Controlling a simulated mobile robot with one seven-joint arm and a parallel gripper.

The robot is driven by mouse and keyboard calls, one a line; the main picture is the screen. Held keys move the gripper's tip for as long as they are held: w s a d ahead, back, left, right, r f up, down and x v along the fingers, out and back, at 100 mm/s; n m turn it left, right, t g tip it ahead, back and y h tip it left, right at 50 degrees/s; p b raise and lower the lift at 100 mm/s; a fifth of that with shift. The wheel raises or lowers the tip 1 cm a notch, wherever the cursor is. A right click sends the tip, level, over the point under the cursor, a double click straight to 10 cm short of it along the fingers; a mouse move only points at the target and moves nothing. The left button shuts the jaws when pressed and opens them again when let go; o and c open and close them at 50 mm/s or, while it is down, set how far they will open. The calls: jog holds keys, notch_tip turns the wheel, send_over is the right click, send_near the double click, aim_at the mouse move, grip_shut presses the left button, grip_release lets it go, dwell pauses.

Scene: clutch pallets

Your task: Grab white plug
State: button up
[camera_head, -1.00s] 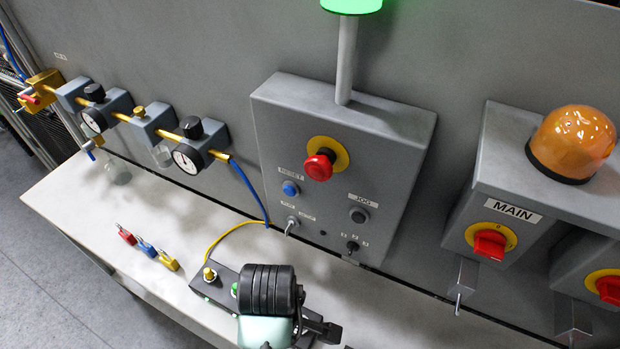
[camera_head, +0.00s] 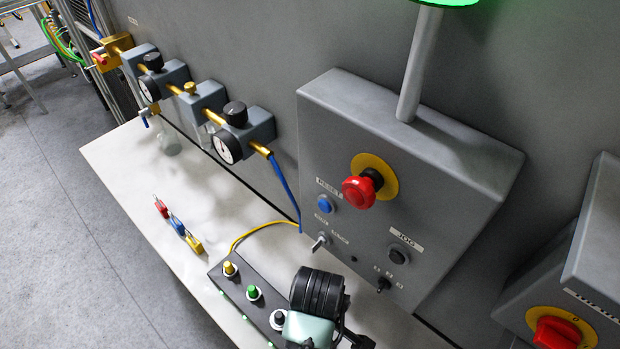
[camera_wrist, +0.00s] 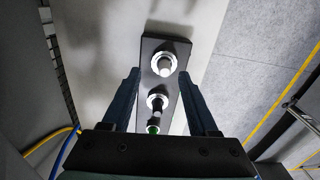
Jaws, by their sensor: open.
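In the wrist view a dark box (camera_wrist: 151,46) carries plugs in a row. The white plug (camera_wrist: 164,66) sits upright in a pale ring at the box's far end. A black plug (camera_wrist: 157,102) and a green plug (camera_wrist: 153,128) are nearer my gripper. My gripper (camera_wrist: 160,76) is open and empty, its two fingers on either side of the box in the picture, with the white plug showing between the tips. I cannot tell the remaining height. In the head view the box (camera_head: 240,292) shows yellow, green and black plugs; my arm hides the white plug.
The box stands on a pale bench (camera_head: 120,165). Red, blue and yellow padlocks (camera_head: 178,226) lie to its left. A grey control panel (camera_head: 400,180) with a red emergency button (camera_head: 358,192) rises behind. A yellow cable (camera_head: 262,226) runs to the box.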

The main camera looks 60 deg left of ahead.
jog(key=shift+s+f+p, duration=0.3)
jog(key=shift+s+f, duration=0.05)
jog(key=shift+f, duration=0.15)
jog(key=f, duration=0.3)
jog(key=f+p, duration=0.1)
jog(key=shift+s+a+f, duration=0.15)
jog(key=shift+s+a, duration=0.05)
jog(key=shift+a, duration=0.1)
grip_shut()
